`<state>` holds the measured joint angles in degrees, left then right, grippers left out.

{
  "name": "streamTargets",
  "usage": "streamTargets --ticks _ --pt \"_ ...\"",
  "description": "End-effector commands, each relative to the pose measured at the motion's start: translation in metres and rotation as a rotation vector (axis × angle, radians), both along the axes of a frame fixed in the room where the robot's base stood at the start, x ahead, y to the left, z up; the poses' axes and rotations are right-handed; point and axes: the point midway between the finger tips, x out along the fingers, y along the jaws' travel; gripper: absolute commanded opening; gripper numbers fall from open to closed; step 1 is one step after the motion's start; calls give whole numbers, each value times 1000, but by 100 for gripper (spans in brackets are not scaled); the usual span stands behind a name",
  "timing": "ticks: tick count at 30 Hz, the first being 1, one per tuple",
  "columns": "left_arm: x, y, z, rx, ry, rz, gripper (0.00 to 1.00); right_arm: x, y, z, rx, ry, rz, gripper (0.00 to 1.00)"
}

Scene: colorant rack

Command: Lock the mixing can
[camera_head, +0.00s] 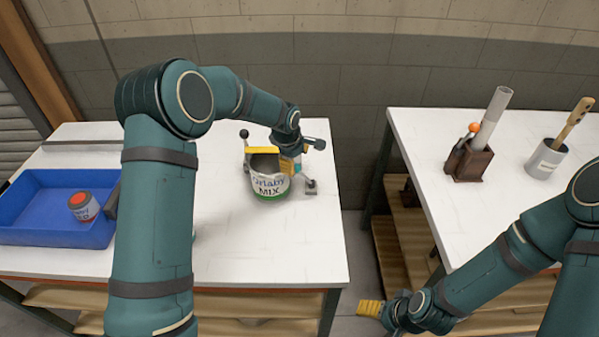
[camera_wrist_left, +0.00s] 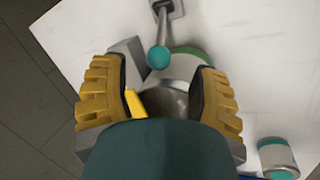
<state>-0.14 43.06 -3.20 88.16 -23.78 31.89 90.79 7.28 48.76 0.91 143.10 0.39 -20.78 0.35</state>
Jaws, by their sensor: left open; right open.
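The mixing can (camera_head: 268,187), white with a green base and the word MIX, stands on the left white table. A yellow bar (camera_head: 262,151) lies across its rim. A lever with a black knob (camera_head: 244,133) rises at its left, and a metal clamp base (camera_head: 310,187) sits at its right. In the left wrist view a clamp lever with a teal ball (camera_wrist_left: 158,57) points between the fingers. My left gripper (camera_head: 289,164) is open above the can's right side, its ridged fingers apart around the can's part in the wrist view. My right gripper (camera_head: 370,308) is open and low, away from the can.
A gap separates the tables.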

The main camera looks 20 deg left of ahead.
Motion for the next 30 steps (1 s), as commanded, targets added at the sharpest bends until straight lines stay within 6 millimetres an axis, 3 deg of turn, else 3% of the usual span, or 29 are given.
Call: streamTargets --ticks 6,12,25,26,30 --pt "13 -3 -41 -1 2 1 61 -1 0 -4 0 2 2 74" --pt "20 -4 -63 -1 1 0 61 -2 0 -6 0 4 3 74" --pt "23 -5 -71 0 0 -1 61 -2 0 -6 1 5 3 74" --pt "23 -5 -71 0 0 -1 56 -2 0 -6 1 5 3 74" --pt "23 -5 -71 0 0 -1 7 -2 0 -6 1 5 3 74"
